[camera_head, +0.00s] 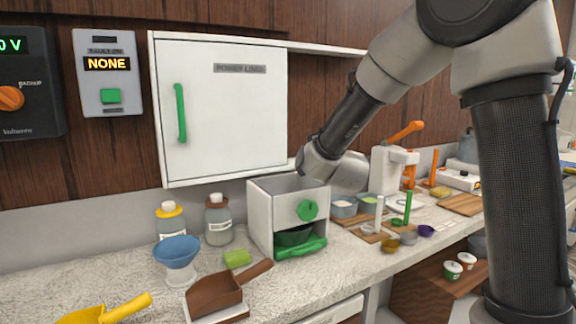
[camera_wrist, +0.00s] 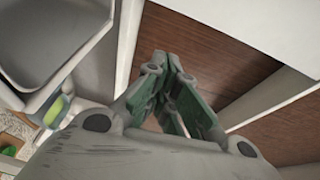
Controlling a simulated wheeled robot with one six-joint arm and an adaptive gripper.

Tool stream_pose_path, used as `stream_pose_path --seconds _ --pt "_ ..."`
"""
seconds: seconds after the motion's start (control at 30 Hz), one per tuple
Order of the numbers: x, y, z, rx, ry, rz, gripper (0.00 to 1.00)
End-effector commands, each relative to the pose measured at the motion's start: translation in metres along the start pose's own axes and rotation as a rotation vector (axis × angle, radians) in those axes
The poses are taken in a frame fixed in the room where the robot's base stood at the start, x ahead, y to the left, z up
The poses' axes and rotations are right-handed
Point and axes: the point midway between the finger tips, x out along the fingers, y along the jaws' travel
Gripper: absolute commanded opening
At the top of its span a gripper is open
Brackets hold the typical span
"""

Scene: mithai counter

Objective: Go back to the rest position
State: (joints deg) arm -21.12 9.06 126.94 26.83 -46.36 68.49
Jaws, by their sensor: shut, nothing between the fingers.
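My gripper (camera_wrist: 168,68) shows in the wrist view with its green-grey fingers drawn together and nothing between them. In the head view my arm reaches in from the upper right, and its wrist is above and behind the white open-topped box on the counter. The fingers are hidden there behind the wrist. In the wrist view the fingers point toward brown wood panelling (camera_wrist: 200,40), close to white edges on both sides. No contact can be made out.
The white box (camera_head: 259,218) has a green knob (camera_head: 307,210). A white wall cabinet (camera_head: 225,115) hangs close to my wrist. Bottles (camera_head: 218,222), a blue bowl (camera_head: 177,250) and a brown scoop (camera_head: 215,291) stand left. An orange-handled press (camera_head: 388,170) and small bowls stand right.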

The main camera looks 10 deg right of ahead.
Motion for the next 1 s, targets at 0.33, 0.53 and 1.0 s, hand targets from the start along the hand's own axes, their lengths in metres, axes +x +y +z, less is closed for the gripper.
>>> stream_pose_path --seconds 0.33,0.53,1.0 --pt "-0.162 0.022 -0.064 -0.707 -0.357 0.443 0.0" --pt "-0.304 0.064 -0.108 -1.106 -0.645 0.704 0.0" --pt "-0.407 0.092 -0.135 -1.305 -0.877 0.88 0.0"
